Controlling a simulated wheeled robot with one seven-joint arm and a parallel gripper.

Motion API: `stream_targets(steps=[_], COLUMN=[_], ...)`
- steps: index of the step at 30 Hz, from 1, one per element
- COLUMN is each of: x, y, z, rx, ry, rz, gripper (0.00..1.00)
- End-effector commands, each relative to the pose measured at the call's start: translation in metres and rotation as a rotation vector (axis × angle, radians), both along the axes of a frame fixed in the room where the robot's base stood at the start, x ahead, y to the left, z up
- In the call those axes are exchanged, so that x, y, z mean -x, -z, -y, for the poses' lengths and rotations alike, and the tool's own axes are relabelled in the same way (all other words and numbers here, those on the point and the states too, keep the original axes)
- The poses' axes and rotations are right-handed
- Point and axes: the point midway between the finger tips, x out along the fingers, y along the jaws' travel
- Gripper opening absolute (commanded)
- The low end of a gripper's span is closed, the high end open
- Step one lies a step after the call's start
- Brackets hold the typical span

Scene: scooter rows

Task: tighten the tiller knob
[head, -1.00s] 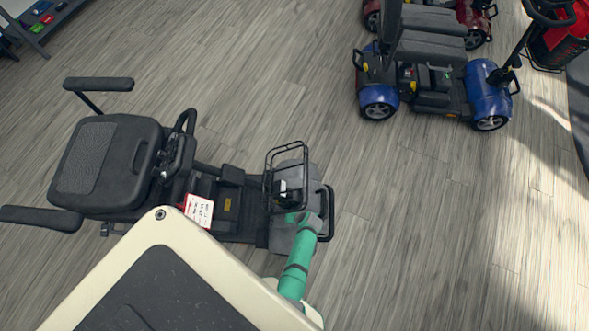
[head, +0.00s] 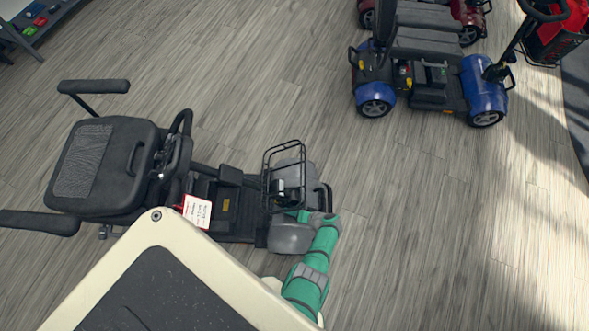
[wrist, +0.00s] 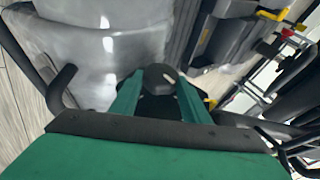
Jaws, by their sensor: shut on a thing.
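A grey mobility scooter (head: 290,238) with a black seat stands in front of me in the head view. Its black tiller knob (wrist: 158,75) shows in the wrist view, dark and rounded. The two green fingers of my gripper (wrist: 160,88) are on either side of the knob and shut on it. The grey scooter body (wrist: 105,50) fills the upper left of the wrist view. In the head view my green arm reaches to the scooter's front, and the knob and fingertips are hard to make out there.
A white tag (head: 197,210) lies by the scooter's seat base. A black wire basket (head: 283,172) stands beside my arm. A blue scooter (head: 430,75) is at the upper right, with a red one (head: 467,18) behind it. The wooden floor between is clear.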

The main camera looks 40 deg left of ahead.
Motion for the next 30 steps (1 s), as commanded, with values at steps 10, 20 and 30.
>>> stream_targets(steps=[10,20,30], x=[0.002,0.000,-0.001], y=[0.001,0.000,-0.017], z=[0.002,0.002,0.017], rx=[0.001,0.000,-0.003], ry=[0.001,0.004,0.007], rz=[-0.005,-0.003,0.000], gripper=[0.56,0.61,0.61])
